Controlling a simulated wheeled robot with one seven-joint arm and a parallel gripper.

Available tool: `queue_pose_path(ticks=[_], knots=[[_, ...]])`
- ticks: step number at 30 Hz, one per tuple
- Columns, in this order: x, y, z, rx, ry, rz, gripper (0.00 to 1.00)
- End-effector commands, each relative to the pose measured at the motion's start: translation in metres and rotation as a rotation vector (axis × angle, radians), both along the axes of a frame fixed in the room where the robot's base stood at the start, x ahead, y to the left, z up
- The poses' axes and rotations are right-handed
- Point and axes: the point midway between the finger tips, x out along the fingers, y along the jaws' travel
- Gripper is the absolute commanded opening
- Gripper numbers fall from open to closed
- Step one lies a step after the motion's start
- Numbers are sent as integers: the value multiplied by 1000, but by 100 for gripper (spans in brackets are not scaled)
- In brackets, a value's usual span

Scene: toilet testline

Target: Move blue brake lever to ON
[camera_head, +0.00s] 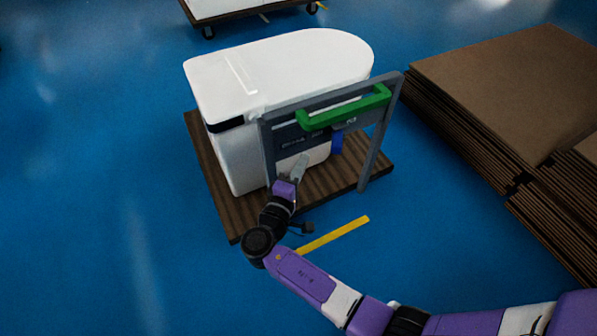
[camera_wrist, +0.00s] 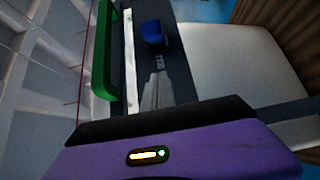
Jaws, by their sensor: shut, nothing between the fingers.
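The blue brake lever (camera_head: 337,143) shows in the head view as a small blue piece low on the grey cart frame, right of my gripper. In the wrist view the blue lever (camera_wrist: 153,34) is near the top middle, beyond my fingertips. My gripper (camera_head: 302,160) is in front of the grey frame, left of the lever and a little lower. In the wrist view my gripper (camera_wrist: 157,70) is shut and empty, with a visible gap to the lever. Small light markings sit on the panel close to the lever. I cannot read the lever's setting.
A green handle (camera_head: 345,107) tops the grey frame (camera_head: 372,158) above my gripper. A white toilet (camera_head: 290,68) stands on the cart's wooden base (camera_head: 215,178). Stacked brown boards (camera_head: 510,90) lie at the right. A yellow floor strip (camera_head: 335,236) is near my arm. Blue floor at the left is clear.

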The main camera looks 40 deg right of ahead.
Motion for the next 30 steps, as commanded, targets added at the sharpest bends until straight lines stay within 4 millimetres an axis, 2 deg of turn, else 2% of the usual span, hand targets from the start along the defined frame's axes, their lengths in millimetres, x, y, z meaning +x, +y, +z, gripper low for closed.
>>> queue_pose_path(ticks=[1, 7, 9, 12, 18, 30], knots=[[4, -11, 1, 0, 0, -4, 0], [20, -45, 0, 1, 0, -3, 0], [7, -51, 1, 1, 3, -2, 0], [-3, -58, 1, 0, 1, -1, 0], [-11, -65, 0, 1, 0, 1, 0], [-13, -66, 0, 1, 0, 3, 0]])
